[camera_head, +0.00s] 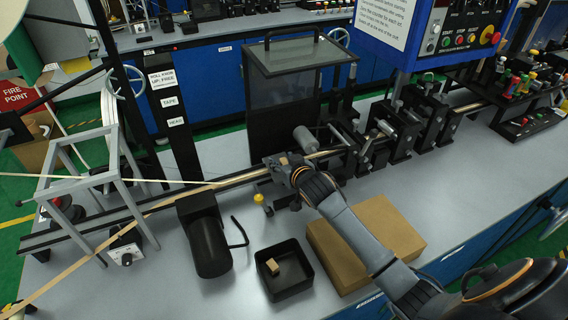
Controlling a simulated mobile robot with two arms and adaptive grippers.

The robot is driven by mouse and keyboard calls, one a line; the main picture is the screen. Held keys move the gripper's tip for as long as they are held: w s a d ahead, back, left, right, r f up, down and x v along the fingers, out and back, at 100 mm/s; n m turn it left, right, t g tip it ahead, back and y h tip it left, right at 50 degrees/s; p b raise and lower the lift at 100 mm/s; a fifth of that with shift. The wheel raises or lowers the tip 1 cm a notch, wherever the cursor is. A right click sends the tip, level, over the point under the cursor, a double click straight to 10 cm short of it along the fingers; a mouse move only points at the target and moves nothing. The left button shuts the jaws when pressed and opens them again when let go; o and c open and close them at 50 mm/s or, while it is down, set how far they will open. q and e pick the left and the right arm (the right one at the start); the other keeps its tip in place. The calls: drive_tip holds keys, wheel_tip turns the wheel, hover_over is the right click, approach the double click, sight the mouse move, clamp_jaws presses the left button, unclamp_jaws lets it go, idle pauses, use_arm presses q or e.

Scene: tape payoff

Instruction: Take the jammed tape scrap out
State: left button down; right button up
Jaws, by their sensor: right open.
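My right arm reaches in from the lower right, and its right gripper (280,166) is open at the tape line, beside the grey roller and in front of the dark guard panel. A small tan bit (284,160) shows at its fingertips; I cannot tell whether this is the jammed scrap or whether the fingers touch it. The tan tape (165,200) runs from the lower left along the rail towards the gripper. The gripper and wrist hide part of the line there. My left gripper is not in view.
A black open tray (306,282) with a small tan piece (272,266) inside stands in front. A cardboard box (345,258) lies under my right arm. A black motor (206,240) stands left of the tray. The dark guard panel (285,100) stands upright behind the line.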

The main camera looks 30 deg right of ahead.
drive_tip(key=c, duration=0.8)
